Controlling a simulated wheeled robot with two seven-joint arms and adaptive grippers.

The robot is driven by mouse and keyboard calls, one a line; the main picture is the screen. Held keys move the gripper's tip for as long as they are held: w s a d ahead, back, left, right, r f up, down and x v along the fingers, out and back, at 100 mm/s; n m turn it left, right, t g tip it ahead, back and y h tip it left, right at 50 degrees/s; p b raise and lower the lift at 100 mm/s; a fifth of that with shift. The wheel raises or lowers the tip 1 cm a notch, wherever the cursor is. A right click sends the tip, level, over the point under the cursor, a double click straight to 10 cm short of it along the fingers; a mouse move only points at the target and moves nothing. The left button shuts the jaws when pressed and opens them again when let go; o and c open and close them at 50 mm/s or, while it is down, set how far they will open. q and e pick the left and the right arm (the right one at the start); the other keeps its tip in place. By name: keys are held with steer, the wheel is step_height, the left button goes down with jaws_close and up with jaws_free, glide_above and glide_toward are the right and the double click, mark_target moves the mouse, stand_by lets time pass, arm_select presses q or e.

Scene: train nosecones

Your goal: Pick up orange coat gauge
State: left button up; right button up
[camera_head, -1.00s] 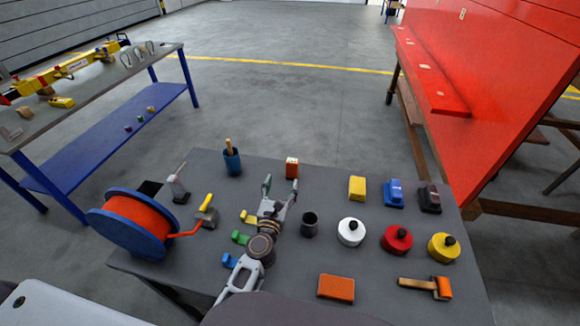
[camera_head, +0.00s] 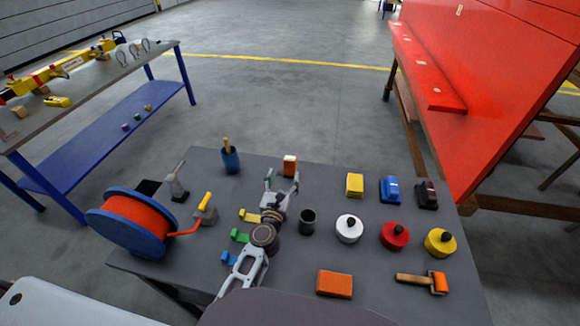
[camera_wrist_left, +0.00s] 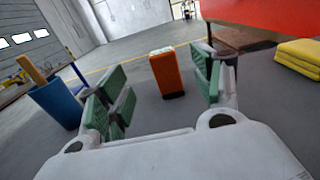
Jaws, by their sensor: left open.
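The orange coat gauge (camera_head: 290,167) stands upright near the far edge of the dark table, with a pale top face. In the left wrist view the gauge (camera_wrist_left: 166,74) stands ahead, between the two green-padded fingers in the picture. My left gripper (camera_head: 282,181) is open and empty, just on the near side of the gauge with its fingers pointing at it. It also shows open in the left wrist view (camera_wrist_left: 160,92). No contact with the gauge is visible. My right gripper is not in view.
A blue cup (camera_head: 230,159) with a wooden handle stands left of the gauge. A dark cup (camera_head: 308,222) stands right of my gripper. A yellow block (camera_head: 355,185) lies further right. A cable reel (camera_head: 135,222) stands at the left, and a red panel (camera_head: 500,70) rises beyond the table.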

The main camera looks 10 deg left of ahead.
mark_target(289, 162)
arm_select(q)
steer(key=shift+w, duration=2.8)
steer(key=shift+w, duration=0.1)
steer(key=shift+w+f+p, duration=0.1)
steer(key=shift+w+p, duration=0.2)
steer(key=shift+w, duration=2.2)
steer(key=c, duration=1.2)
